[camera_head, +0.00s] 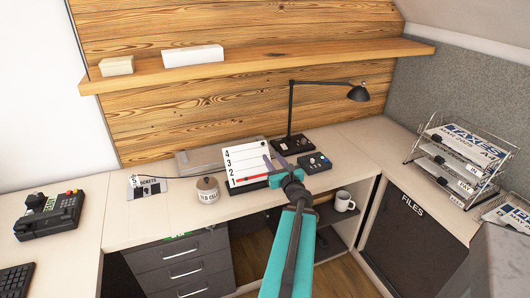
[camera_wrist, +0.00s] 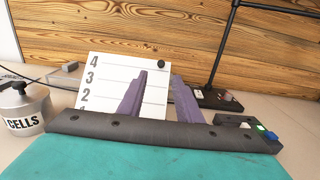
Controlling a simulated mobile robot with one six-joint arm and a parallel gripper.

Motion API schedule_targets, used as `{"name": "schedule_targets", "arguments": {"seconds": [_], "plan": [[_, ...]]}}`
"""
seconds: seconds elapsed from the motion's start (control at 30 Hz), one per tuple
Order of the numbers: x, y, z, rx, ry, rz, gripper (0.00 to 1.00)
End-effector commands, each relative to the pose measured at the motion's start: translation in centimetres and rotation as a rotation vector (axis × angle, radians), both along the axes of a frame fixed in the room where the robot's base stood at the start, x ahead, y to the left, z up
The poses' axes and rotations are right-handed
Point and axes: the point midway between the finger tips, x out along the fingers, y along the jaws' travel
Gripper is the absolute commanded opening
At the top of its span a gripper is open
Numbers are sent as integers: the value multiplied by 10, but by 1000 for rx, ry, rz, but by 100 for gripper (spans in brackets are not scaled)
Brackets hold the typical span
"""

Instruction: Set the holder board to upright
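The white holder board (camera_head: 243,158) stands on the desk behind my gripper, with the numbers 1 to 4 down its left side and several ruled lines. It seems to lean back a little; its exact angle is hard to tell. A black knob (camera_wrist: 161,64) sits near its upper right corner in the wrist view. A red strip (camera_head: 248,179) shows at its foot. My gripper (camera_head: 275,161) is open, its two purple fingers apart, at the board's lower right. In the wrist view, the fingers hide part of the board (camera_wrist: 120,70); contact cannot be told.
A jar labelled CELLS (camera_wrist: 22,108) stands left of the board. A black lamp (camera_head: 290,112) and a dark box with buttons (camera_head: 314,163) are to the right. A wooden shelf (camera_head: 290,58) hangs above. Paper trays (camera_head: 458,165) stand far right; some desk is clear at left.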

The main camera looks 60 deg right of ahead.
Motion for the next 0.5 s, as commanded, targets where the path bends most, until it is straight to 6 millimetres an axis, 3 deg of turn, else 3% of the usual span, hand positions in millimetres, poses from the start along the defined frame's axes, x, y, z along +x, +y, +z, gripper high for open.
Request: {"name": "schedule_targets", "arguments": {"seconds": [0.5], "plan": [[4, -4, -2, -3, -1, -6, 32]]}}
